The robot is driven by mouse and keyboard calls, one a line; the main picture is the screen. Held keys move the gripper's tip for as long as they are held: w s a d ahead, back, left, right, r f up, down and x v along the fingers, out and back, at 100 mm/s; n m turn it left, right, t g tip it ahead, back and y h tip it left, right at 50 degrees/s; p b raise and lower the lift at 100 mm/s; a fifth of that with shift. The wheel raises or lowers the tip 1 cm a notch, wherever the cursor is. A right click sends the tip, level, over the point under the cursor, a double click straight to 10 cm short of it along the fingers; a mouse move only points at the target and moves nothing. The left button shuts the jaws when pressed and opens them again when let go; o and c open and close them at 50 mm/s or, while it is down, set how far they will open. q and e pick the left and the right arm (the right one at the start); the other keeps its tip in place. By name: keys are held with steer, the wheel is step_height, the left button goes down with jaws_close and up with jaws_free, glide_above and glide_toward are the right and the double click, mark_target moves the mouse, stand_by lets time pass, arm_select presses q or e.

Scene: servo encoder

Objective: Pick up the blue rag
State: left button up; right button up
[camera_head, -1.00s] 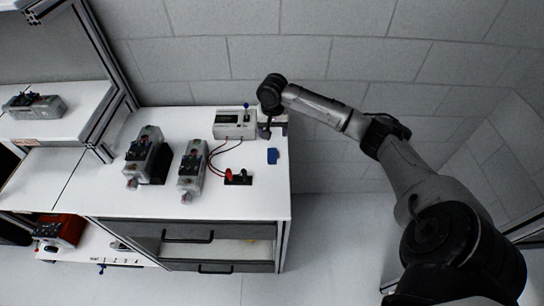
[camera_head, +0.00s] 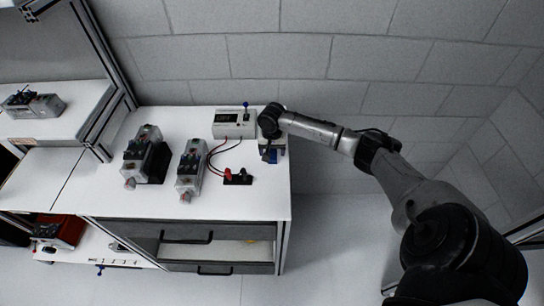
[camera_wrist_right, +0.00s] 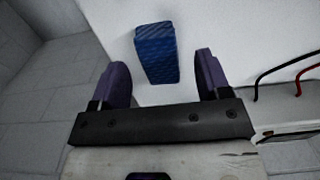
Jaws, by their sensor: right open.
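The blue rag (camera_wrist_right: 157,54) is a small folded block on the white tabletop. In the right wrist view it lies between and just beyond the two purple fingers of my right gripper (camera_wrist_right: 161,80). The fingers are apart and no contact with the rag shows. In the head view my right gripper (camera_head: 268,152) hangs above the rag (camera_head: 272,158), which it partly hides. My left gripper does not show.
A grey meter box (camera_head: 234,124) stands behind and left of my right gripper. Red and black leads run to a small black terminal block (camera_head: 238,178). Two grey servo units (camera_head: 190,170) stand farther left. The table's right edge (camera_head: 289,195) is close to the rag.

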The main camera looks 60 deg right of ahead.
steer(key=shift+f, duration=1.05)
steer(key=shift+c, duration=0.2)
steer(key=c, duration=1)
steer(key=shift+r, duration=0.1)
steer(key=shift+c, duration=0.2)
